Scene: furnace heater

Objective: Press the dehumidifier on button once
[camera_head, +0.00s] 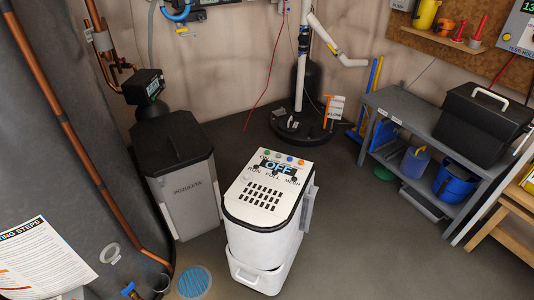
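The white dehumidifier (266,215) stands upright on the floor in the middle of the head view. Its top panel faces me and has a display (279,167) that reads "OFF". Neither of my grippers is in view.
A grey lidded bin (181,190) stands close to the dehumidifier's left. A large grey tank (60,170) fills the left side. A grey shelf (411,113) with a black toolbox (481,124) is at right. A round floor drain (194,282) lies in front. Floor right of the dehumidifier is clear.

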